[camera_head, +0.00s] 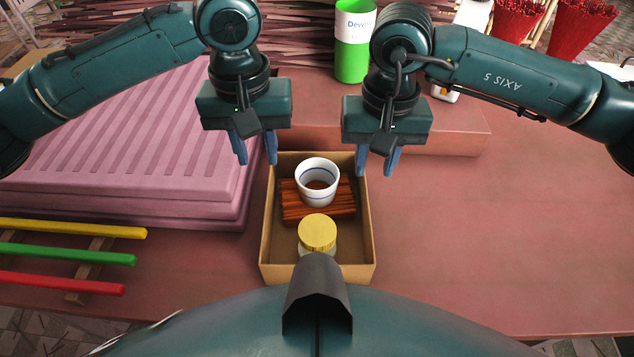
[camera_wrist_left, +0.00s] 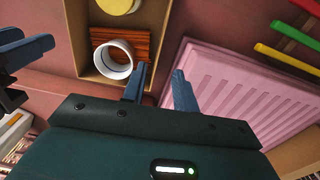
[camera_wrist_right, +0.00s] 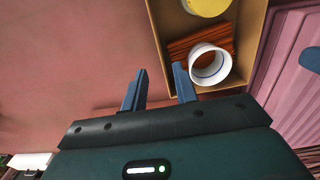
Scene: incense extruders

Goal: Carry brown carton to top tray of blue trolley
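The brown carton (camera_head: 269,235) is an open box on the reddish table, near its front edge. It holds a white cup (camera_head: 318,190) with blue rings, dark reddish-brown sticks (camera_head: 300,212) and a yellow-lidded jar (camera_head: 317,235). My left gripper (camera_head: 257,160) is open and empty by the carton's far left corner. My right gripper (camera_head: 376,172) is open and empty by its far right corner. In each wrist view, a carton side wall (camera_wrist_left: 160,45) (camera_wrist_right: 157,30) lines up between the fingers; I cannot tell whether the fingertips are above it. No blue trolley is in view.
A pink ridged slab stack (camera_head: 130,150) stands close left of the carton. Yellow, green and red bars (camera_head: 65,259) lie at front left. A raised ledge (camera_head: 455,130) and a green canister (camera_head: 352,45) are behind. The table (camera_head: 490,240) right of the carton is clear.

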